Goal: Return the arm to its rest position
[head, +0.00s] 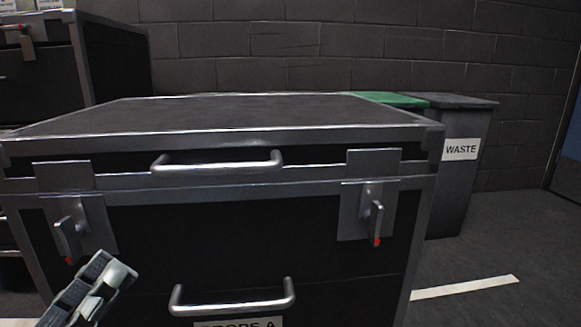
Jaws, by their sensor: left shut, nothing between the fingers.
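My left gripper (112,273) shows at the lower left of the head view. It is shut and holds nothing. It is in front of the large black case (300,230) with metal edges, just below and right of the case's left latch (72,232). I cannot tell whether it touches the case. My right gripper is not in view.
The case's lid (240,112) is down. It has an upper handle (217,163), a lower handle (232,298) and a right latch (374,215). A bin labelled WASTE (461,185) stands behind at right. Another case (115,62) is at left. Floor at right is clear.

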